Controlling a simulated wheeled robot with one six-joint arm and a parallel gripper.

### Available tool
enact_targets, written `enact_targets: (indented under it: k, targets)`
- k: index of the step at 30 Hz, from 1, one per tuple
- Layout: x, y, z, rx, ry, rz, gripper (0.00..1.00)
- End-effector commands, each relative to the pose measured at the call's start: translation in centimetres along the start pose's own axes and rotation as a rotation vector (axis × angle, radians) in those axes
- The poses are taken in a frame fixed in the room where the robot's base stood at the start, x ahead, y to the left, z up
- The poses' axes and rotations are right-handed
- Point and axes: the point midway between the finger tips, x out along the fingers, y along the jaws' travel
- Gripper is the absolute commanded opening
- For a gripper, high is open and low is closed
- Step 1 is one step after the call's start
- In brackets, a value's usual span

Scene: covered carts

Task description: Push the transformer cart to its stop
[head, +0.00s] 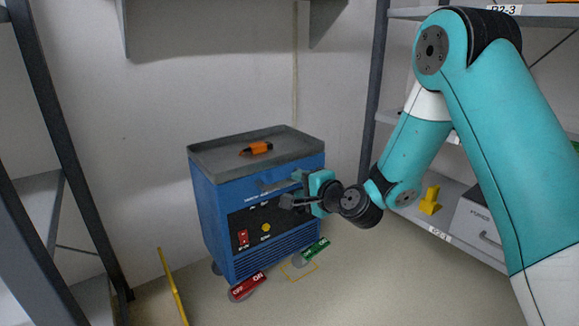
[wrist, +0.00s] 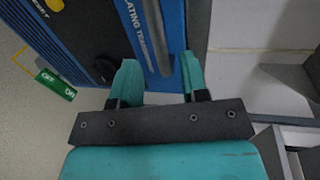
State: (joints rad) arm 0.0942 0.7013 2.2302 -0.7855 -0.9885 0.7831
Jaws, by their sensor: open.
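The transformer cart (head: 222,225) is a blue box with a grey tray top, standing near the back wall. Its front has a dark panel with a red switch and a yellow knob, and a grey handle (wrist: 157,38) near the top. My gripper (head: 290,197) is in front of the upper right of this face. In the wrist view my gripper (wrist: 160,78) is open, with teal fingers apart and the handle showing between them. I cannot tell whether the fingers touch it. A red OFF/ON pedal (head: 248,286) and a green one (head: 314,250) show at the cart's foot.
An orange tool (head: 256,149) lies on the cart's tray. A yellow outline (head: 299,270) marks the floor by the green pedal. A yellow bar (head: 173,287) rises at lower left, near a dark rack frame (head: 68,150). Shelves at right hold a yellow part (head: 430,201) and a grey case (head: 478,224).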

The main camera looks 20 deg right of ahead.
Motion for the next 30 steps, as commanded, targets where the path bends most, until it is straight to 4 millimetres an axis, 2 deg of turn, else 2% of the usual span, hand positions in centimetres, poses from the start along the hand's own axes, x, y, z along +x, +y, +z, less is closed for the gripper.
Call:
enact_targets:
  k: [1,6,9,20,21,26,30]
  targets:
    - [1.0,-0.7,0.1,-0.001,-0.003,0.002,0.41]
    - [3.6,-0.4,0.1,0.0,-0.002,0.001,0.41]
    - [4.6,-0.3,0.0,0.001,-0.001,0.0,0.41]
    - [5.3,0.0,0.0,0.001,0.0,0.0,0.41]
    - [5.3,0.0,0.0,0.0,0.0,0.0,0.36]
    - [5.2,0.0,0.0,0.0,0.0,0.0,0.0]
    - [5.2,0.0,0.0,0.0,0.0,0.0,0.0]
